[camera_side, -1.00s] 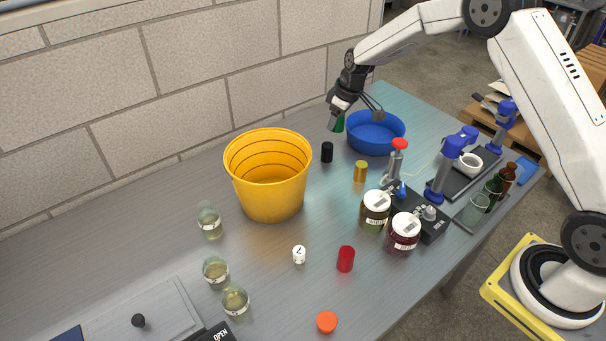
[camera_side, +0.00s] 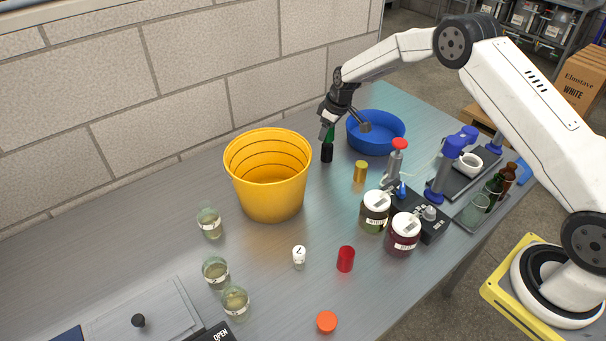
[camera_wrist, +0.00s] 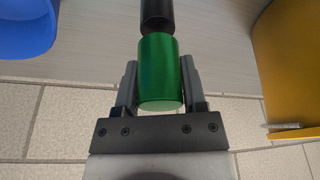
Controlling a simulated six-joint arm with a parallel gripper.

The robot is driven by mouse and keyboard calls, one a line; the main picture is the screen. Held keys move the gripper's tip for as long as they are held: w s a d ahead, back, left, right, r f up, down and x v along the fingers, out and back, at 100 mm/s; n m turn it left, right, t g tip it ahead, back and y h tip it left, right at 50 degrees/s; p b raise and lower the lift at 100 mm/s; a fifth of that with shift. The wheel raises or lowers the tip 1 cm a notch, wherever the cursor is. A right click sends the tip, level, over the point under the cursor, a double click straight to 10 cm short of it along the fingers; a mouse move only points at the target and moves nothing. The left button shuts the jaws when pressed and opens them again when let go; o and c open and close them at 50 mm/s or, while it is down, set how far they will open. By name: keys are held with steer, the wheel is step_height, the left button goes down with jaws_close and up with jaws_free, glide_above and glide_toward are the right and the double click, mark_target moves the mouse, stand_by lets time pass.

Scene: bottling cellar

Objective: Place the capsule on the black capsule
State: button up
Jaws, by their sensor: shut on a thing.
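My gripper (camera_side: 328,122) is shut on a green capsule (camera_wrist: 160,72), with one finger on each side of it in the wrist view. The green capsule also shows in the side view (camera_side: 329,135), partly covered by the fingers. The black capsule (camera_side: 327,154) stands upright on the table, directly below the green one. In the wrist view the black capsule (camera_wrist: 157,14) lies in line with the green capsule's far end. Their ends look very close or touching; I cannot tell whether the green one rests on it.
A yellow bucket (camera_side: 267,180) stands to the left and a blue basin (camera_side: 376,133) to the right. A gold capsule (camera_side: 360,171), a red capsule (camera_side: 345,259) and two lidded jars (camera_side: 375,212) stand nearer the front. Glass jars (camera_side: 210,222) are at the left.

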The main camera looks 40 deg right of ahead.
steer(key=shift+f, duration=0.9)
steer(key=shift+f, duration=0.1)
steer(key=o, duration=0.7)
steer(key=shift+v, duration=6.1)
steer(key=s+a+m, duration=0.1)
steer(key=s+a, duration=0.1)
steer(key=s, duration=0.8)
steer(key=s+a+m, duration=0.2)
steer(key=s+a, duration=0.1)
steer(key=s, duration=0.7)
steer(key=s+a+m+h, duration=0.1)
steer(key=s+a, duration=0.2)
steer(key=s, duration=0.7)
steer(key=shift+s+r+m, duration=0.2)
steer(key=shift+r+m, duration=0.1)
steer(key=shift+r, duration=0.1)
